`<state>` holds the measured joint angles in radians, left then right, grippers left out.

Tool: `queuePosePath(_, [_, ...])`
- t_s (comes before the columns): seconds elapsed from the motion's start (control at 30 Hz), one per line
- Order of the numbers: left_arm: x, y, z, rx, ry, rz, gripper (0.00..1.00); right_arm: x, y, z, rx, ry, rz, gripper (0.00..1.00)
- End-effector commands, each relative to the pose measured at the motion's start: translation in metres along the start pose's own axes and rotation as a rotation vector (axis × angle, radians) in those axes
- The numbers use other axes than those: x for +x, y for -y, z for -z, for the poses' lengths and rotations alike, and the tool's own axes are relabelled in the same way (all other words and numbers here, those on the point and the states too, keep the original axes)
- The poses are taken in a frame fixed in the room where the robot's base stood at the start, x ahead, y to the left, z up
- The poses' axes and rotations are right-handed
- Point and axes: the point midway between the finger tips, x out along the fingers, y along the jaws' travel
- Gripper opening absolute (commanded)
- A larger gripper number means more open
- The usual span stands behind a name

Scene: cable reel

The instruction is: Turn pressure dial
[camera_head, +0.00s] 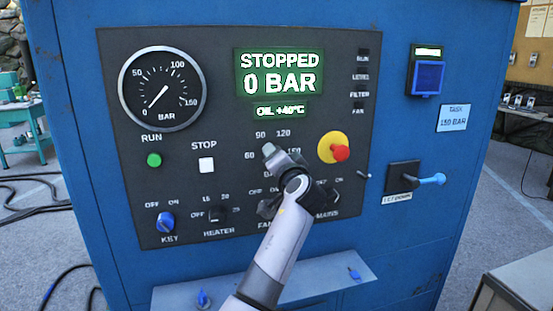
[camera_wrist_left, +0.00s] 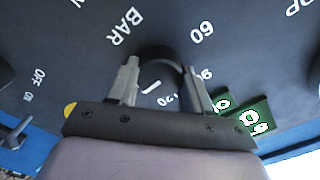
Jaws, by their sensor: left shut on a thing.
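The pressure dial (camera_wrist_left: 163,58) is a dark round knob between my left gripper's fingers in the left wrist view, with 60 and BAR printed near it. My left gripper (camera_wrist_left: 160,70) is shut on it. In the head view my left gripper (camera_head: 273,153) covers most of the dial, among the marks 60, 90, 120 and 150. The dial's exact setting is hard to tell. The round gauge (camera_head: 162,88) has its needle near 0. The green display (camera_head: 280,73) reads STOPPED, 0 BAR. A task card (camera_head: 453,117) reads 150 BAR. My right gripper is not in view.
A red emergency button (camera_head: 341,153) on yellow sits just right of my gripper. A green RUN button (camera_head: 154,160), white STOP button (camera_head: 206,164), blue key switch (camera_head: 166,222) and heater knob (camera_head: 217,214) are on the left. A blue-handled lever (camera_head: 432,180) sticks out at right.

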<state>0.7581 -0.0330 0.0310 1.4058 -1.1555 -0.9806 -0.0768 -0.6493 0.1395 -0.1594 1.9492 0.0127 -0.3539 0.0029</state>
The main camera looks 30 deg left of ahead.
Motion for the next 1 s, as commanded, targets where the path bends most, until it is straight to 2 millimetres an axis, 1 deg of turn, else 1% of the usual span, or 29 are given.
queuePosePath(0.03, [0.000, 0.002, 0.002, 0.004, -0.005, 0.005, 0.19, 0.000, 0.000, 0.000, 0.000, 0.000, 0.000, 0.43])
queuePosePath(0.33, [0.000, 0.003, 0.002, 0.005, -0.006, 0.006, 0.19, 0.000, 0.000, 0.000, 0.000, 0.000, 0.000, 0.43])
queuePosePath(0.37, [0.000, 0.003, 0.002, 0.005, -0.005, 0.006, 0.60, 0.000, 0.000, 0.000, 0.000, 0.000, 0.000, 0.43])
queuePosePath(0.4, [0.000, 0.003, 0.002, 0.005, -0.005, 0.006, 0.73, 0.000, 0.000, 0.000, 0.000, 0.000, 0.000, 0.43])
queuePosePath(0.43, [0.000, 0.003, 0.002, 0.004, -0.005, 0.005, 0.75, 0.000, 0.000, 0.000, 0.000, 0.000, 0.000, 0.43])
queuePosePath(0.77, [-0.003, 0.000, 0.001, 0.003, -0.003, 0.002, 0.75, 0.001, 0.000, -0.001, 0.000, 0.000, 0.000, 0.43])
queuePosePath(0.87, [-0.011, -0.001, 0.001, 0.003, -0.005, 0.001, 0.75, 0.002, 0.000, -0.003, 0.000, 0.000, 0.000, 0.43])
queuePosePath(1.0, [-0.031, -0.002, 0.000, 0.001, -0.005, 0.000, 0.75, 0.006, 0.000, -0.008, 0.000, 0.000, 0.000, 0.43])
